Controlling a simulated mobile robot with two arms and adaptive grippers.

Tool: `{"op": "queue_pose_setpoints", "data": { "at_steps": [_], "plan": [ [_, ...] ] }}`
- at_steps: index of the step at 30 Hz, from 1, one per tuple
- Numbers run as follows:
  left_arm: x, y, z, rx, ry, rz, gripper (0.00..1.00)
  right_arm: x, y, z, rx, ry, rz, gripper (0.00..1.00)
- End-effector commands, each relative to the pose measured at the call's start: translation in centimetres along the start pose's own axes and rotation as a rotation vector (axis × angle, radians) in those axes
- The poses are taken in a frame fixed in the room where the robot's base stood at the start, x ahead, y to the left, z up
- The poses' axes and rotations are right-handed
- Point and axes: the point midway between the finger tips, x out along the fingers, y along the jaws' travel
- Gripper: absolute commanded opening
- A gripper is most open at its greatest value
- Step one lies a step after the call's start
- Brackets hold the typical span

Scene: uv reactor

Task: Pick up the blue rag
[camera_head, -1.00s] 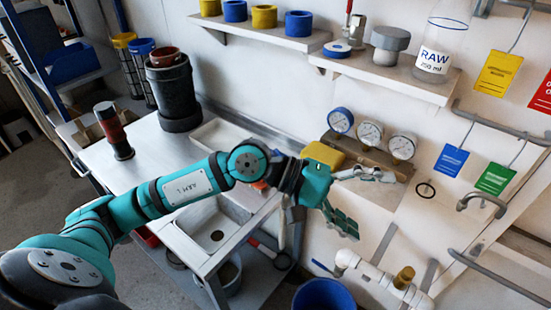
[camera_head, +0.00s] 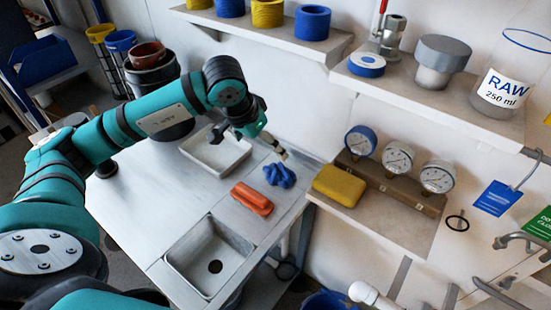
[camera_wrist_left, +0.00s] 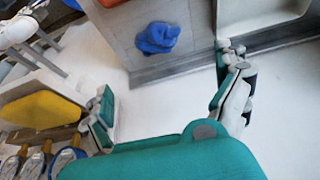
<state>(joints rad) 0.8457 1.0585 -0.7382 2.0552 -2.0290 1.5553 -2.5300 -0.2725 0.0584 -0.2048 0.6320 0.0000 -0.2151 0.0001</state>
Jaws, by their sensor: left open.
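The blue rag (camera_head: 279,175) lies crumpled on the grey worktop, just behind an orange cloth (camera_head: 252,198). It also shows in the left wrist view (camera_wrist_left: 157,38), near the top middle, lying beyond the fingers. My left gripper (camera_head: 269,150) is above the worktop, behind the rag and slightly to its left in the head view. In the left wrist view its two fingers (camera_wrist_left: 168,95) are spread wide with nothing between them. The rag is apart from both fingers. My right gripper does not show.
A yellow sponge (camera_head: 340,185) and a gauge board (camera_head: 390,184) sit on a ledge to the right. A sink (camera_head: 207,257) is in front of the orange cloth. A white tray (camera_head: 216,150) stands at the left. A shelf (camera_head: 262,32) overhangs the back.

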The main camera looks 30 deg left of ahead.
Motion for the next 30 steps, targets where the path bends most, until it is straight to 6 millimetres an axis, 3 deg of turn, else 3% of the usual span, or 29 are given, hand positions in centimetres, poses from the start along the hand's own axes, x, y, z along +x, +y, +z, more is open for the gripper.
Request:
{"op": "queue_pose_setpoints", "data": {
  "at_steps": [4, 9, 13, 18, 24, 30],
  "plan": [
    [1.9, 0.1, 0.1, -0.001, -0.006, 0.004, 1.0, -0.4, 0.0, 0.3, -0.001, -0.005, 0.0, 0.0],
    [5.7, 0.2, 0.1, -0.002, -0.007, 0.006, 1.0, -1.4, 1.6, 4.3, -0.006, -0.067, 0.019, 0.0],
    [8.4, 0.2, 0.1, -0.003, -0.005, 0.006, 1.0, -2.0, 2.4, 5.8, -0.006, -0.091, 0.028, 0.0],
    [11.1, 0.2, 0.0, -0.002, -0.002, 0.005, 1.0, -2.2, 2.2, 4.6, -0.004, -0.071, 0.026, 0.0],
    [12.4, 0.2, 0.1, -0.001, -0.001, 0.004, 1.0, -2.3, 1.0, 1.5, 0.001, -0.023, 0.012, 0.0],
    [15.1, 0.0, 0.5, -0.003, -0.005, 0.006, 1.0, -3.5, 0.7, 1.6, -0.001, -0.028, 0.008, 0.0]
  ]
}}
